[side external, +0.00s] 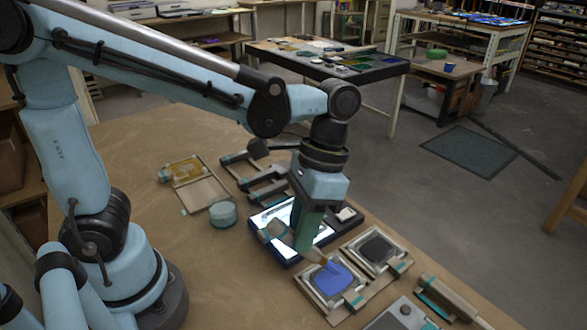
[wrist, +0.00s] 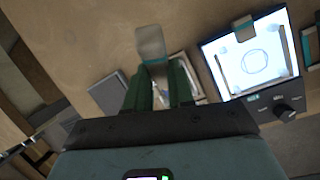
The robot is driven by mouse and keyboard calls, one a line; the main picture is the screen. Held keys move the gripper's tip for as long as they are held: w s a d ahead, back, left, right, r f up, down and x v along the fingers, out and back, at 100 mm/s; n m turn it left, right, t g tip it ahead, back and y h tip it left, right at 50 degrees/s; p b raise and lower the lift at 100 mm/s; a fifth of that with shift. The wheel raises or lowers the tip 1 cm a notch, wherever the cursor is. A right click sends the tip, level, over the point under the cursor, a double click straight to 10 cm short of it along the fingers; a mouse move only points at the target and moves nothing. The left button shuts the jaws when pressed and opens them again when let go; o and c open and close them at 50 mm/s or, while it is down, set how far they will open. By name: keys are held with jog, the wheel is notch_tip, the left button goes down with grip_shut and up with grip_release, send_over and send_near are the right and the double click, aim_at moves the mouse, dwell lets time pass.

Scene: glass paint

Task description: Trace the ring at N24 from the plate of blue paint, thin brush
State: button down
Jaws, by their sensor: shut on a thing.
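My gripper (side external: 305,240) is shut on the brush (side external: 316,256), just above the plate of blue paint (side external: 334,280). The brush slants down, its tip over or at the blue paint; I cannot tell whether it touches. In the wrist view my gripper's green fingers (wrist: 160,88) have a beige and teal block (wrist: 151,44), seemingly part of the brush, between them; the tip is hidden there. The lit panel (wrist: 225,55) shows a thin ring outline (wrist: 254,62) on its glass. In the side view the panel (side external: 280,217) is partly behind my gripper. No N24 label is legible.
A plate of dark paint (side external: 378,250) lies beside the blue one, and a yellow one (side external: 187,169) lies far left. A round teal container (side external: 222,214) stands left of the panel. Tool holders (side external: 262,180) lie behind. The table's left front is clear.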

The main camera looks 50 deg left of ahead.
jog(key=shift+r, duration=1.95)
jog(key=a, duration=1.5)
jog(key=shift+w+x, duration=0.15)
jog(key=shift+x, duration=0.7)
jog(key=shift+w+x, duration=0.1)
jog(key=shift+x, duration=0.8)
jog(key=shift+a+f, duration=0.2)
jog(key=shift+f, duration=0.4)
